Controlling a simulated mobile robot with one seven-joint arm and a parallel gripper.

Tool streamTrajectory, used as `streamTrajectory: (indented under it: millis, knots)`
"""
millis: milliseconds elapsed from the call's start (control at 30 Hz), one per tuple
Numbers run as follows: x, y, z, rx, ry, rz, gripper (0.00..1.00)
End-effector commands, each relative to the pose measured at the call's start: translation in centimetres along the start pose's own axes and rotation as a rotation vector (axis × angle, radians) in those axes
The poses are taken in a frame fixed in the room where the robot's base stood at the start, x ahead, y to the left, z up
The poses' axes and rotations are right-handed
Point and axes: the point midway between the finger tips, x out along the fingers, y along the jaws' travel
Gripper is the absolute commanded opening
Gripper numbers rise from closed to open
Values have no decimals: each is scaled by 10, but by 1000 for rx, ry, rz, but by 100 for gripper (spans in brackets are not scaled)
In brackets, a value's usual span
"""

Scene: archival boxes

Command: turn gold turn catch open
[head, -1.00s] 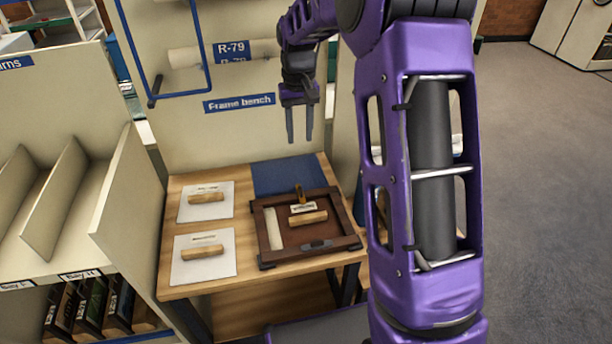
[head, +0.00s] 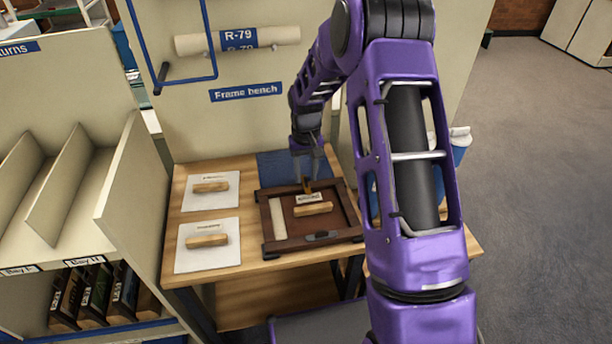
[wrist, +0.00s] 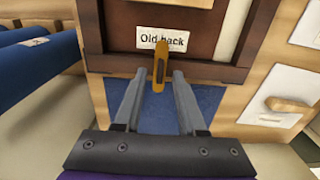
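The gold turn catch (head: 307,187) is on the far rail of a dark wooden picture frame (head: 268,222), which lies on the bench. In the wrist view the catch (wrist: 160,66) lies across the rail, its upper end over the brown back panel (wrist: 197,30) labelled "Old back". My gripper (head: 308,178) is open above the far rail. In the wrist view my gripper (wrist: 156,76) has its fingers on both sides of the catch's near end, with gaps. I cannot tell how far the fingertips are above the rail.
A dark catch (head: 322,236) sits on the near rail, and a wooden handle (head: 313,208) on the panel. Two white boards (head: 190,204) (head: 190,262) with wooden handles lie left. A blue mat (head: 275,165) lies behind the frame. The "Frame bench" wall (head: 190,130) stands behind.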

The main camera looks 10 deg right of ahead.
Motion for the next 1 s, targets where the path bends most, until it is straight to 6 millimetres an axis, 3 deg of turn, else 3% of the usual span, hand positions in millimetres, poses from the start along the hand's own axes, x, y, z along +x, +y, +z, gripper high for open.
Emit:
streamTrajectory:
  millis: [400,633,1000]
  knots:
    - [9,0,0,-1,0,0,40]
    - [9,0,0,-1,0,0,0]
    - [9,0,0,2,0,0,0]
